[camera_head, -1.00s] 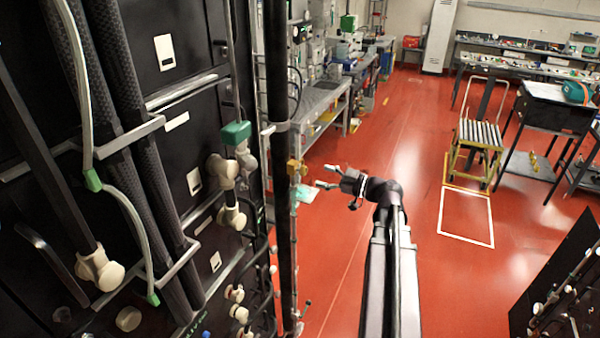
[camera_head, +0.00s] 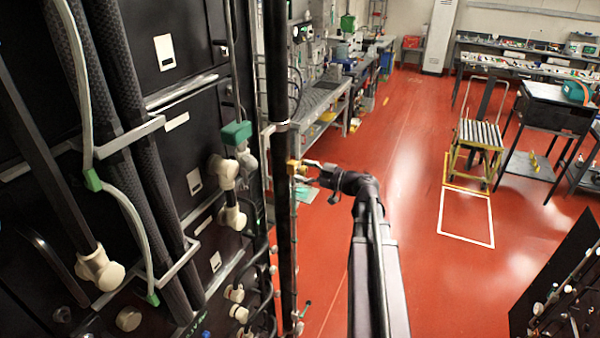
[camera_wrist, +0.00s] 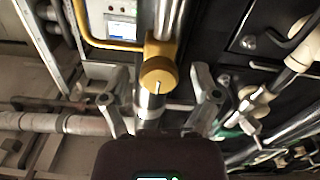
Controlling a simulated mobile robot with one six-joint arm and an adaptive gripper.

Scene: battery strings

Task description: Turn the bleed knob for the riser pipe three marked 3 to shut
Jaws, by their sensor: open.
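A round yellow-brass knob (camera_wrist: 158,74) sits on a yellow fitting clamped on a metal pipe (camera_wrist: 170,18) in the wrist view. A pale mark line runs across the lower part of its face. In the head view the brass knob (camera_head: 294,167) shows small on the dark vertical pipe (camera_head: 283,90). My gripper (camera_head: 310,170) is open, with its fingertips close to the knob. In the wrist view my gripper (camera_wrist: 163,92) has one finger on each side below the knob, apart from it. I cannot read a number 3 on the pipe.
Dark cabinets with thick hoses (camera_head: 110,130) and pale valves (camera_head: 225,170) stand on the left. A small screen panel (camera_wrist: 112,20) is behind the pipe. Red floor is open to the right, with a yellow cart (camera_head: 478,140) farther back.

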